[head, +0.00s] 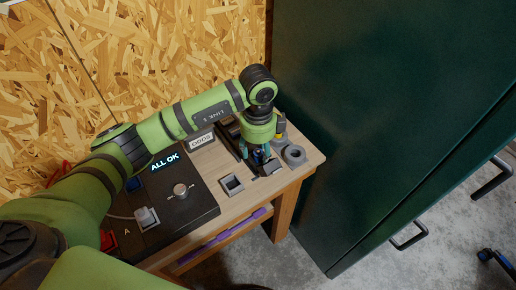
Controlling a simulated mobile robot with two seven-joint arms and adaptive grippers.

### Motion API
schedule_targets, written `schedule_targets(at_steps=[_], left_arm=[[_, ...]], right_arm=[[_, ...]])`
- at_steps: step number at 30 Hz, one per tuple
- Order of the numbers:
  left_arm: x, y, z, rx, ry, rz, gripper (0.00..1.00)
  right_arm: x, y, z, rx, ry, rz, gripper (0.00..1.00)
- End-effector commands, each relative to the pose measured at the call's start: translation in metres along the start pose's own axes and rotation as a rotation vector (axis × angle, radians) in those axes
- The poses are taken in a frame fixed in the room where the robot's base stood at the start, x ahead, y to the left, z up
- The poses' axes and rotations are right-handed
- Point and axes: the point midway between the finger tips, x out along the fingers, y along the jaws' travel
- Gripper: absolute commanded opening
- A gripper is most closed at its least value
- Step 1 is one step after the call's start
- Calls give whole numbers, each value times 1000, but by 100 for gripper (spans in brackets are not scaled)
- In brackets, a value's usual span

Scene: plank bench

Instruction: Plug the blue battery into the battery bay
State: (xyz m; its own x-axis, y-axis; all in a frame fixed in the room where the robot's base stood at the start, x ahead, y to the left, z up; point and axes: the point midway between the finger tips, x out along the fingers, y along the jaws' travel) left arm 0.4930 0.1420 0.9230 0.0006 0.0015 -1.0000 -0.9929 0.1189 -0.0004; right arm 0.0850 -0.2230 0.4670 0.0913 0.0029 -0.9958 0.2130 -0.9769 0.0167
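My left gripper (260,160) points down over the right end of the wooden bench, low above its top. A small patch of blue shows between its fingers. It may be the blue battery, but the fingers and wrist hide most of it, and I cannot tell whether they are shut on it. A grey square socket (232,185) with a dark opening sits on the bench left of the gripper. A dark slotted holder (230,137) lies behind the gripper, partly hidden by my arm. I cannot tell which is the battery bay. My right gripper is not in view.
A black control box (177,205) with a knob and an "ALL OK" display stands left on the bench (207,160). A grey ring-shaped part (294,155) is near the right edge. A purple strip (222,235) runs below the front edge. A dark green cabinet (390,110) stands right.

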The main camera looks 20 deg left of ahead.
Motion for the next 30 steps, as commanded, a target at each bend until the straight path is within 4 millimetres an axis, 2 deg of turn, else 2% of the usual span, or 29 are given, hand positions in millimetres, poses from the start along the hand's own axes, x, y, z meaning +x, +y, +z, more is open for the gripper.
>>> schedule_targets(at_steps=[5,8,21,25,30], left_arm=[[-1,0,0,1,1,0,52],[-10,-1,0,0,0,-3,52],[-96,-1,0,1,0,-5,52],[-112,-1,0,1,-1,-3,52],[-120,0,0,0,-1,-1,52]], right_arm=[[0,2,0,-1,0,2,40],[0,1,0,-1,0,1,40],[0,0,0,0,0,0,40],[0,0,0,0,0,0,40],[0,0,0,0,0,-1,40]])
